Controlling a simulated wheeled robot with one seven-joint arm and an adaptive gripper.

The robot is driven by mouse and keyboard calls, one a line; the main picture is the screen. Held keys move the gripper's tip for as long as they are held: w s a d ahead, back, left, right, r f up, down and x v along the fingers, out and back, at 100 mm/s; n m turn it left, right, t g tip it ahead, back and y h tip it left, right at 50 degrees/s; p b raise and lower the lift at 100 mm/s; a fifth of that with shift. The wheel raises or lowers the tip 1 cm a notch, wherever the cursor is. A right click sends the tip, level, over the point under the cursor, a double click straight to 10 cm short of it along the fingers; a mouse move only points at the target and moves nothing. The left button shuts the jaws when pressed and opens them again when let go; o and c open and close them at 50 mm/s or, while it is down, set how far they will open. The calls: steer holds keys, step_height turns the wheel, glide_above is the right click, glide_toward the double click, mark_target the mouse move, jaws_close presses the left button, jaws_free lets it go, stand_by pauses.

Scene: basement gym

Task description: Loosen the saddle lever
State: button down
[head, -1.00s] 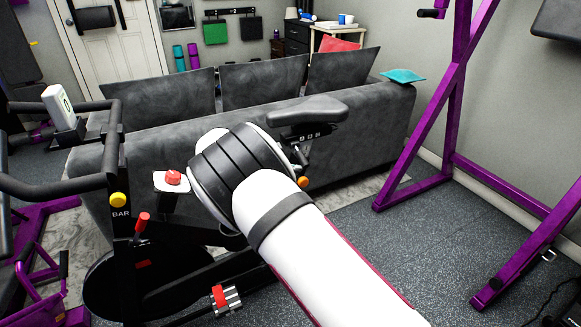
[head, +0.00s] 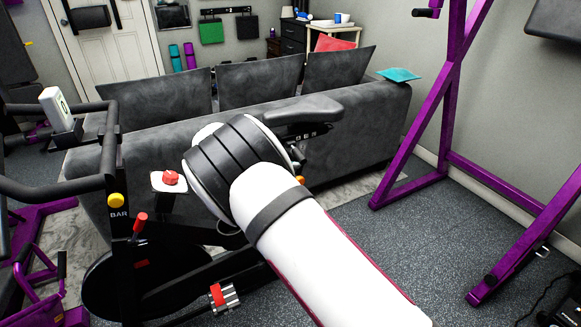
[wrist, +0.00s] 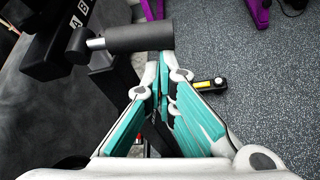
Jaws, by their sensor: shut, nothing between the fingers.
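The exercise bike's black saddle (head: 303,112) shows beyond my arm in the head view, with a lettered slider under it. In the wrist view a dark grey cylindrical lever grip (wrist: 138,39) on a short metal stem juts right from a black part marked with letters (wrist: 72,25); it looks like the saddle lever. My gripper (wrist: 163,60), with teal and white fingers, is shut and empty. Its tips are just below the grip in the picture, at its right half; I cannot tell whether they touch it. In the head view my own arm hides the gripper and the lever.
The bike's handlebar (head: 62,187) and red knob (head: 170,178) are left of my arm. A grey sofa (head: 370,120) stands behind the bike. A purple rack (head: 440,130) stands at right. A black and yellow object (wrist: 208,86) shows right of the fingers in the wrist view.

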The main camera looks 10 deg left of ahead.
steer(key=shift+f, duration=0.1)
step_height(320, 180, down, 4)
steer(key=a+b, duration=0.2)
steer(key=p+v, duration=0.1)
steer(key=v, duration=0.8)
steer(key=shift+r+p, duration=0.3)
steer(key=shift+r, duration=0.15)
